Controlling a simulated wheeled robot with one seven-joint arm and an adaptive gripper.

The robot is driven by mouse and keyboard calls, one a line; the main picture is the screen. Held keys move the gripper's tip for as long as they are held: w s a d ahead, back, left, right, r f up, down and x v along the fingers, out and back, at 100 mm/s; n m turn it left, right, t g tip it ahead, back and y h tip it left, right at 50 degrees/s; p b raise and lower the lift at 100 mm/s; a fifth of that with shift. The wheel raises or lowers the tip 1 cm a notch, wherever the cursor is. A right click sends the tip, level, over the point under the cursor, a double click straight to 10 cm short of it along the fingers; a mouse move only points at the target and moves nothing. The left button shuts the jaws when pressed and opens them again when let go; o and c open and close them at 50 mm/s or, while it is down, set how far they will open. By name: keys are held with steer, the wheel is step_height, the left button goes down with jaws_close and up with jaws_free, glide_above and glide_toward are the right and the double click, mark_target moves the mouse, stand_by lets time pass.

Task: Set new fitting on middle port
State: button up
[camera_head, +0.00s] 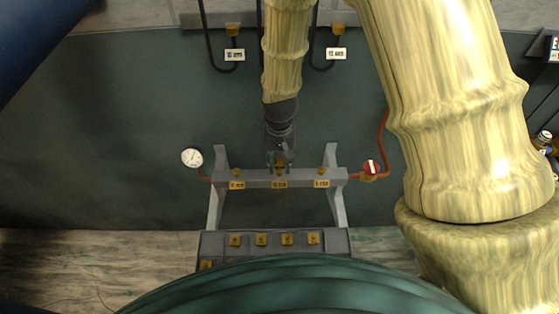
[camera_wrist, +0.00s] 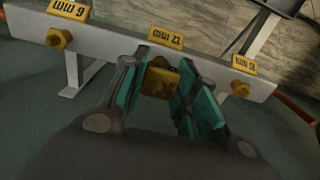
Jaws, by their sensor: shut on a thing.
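The grey manifold bar (camera_head: 222,180) stands on two legs, with three labelled ports. In the wrist view the bar (camera_wrist: 105,37) runs across the top, and its middle label (camera_wrist: 165,37) looks like 12 MM. My gripper (camera_head: 279,160) points down at the middle port. In the wrist view its teal-padded fingers (camera_wrist: 158,92) are on either side of a brass fitting (camera_wrist: 160,79), shut on it. The fitting is in front of the bar at the middle port, whose own surface is hidden. I cannot tell whether the fitting touches or sits on the port.
Brass side ports show left (camera_wrist: 59,39) and right (camera_wrist: 240,89) in the wrist view. A dark tray (camera_head: 340,242) with several brass fittings stands before the manifold. A gauge (camera_head: 192,157) is at left, a red valve (camera_head: 371,168) at right. Labelled hoses (camera_head: 235,56) hang behind.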

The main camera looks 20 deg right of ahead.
steer(key=shift+f, duration=0.3)
steer(key=o, duration=1.2)
step_height(320, 180, up, 12)
stand_by(0.3)
steer(key=shift+r, duration=0.1)
step_height(320, 180, up, 6)
steer(key=p, duration=0.5)
stand_by(0.4)
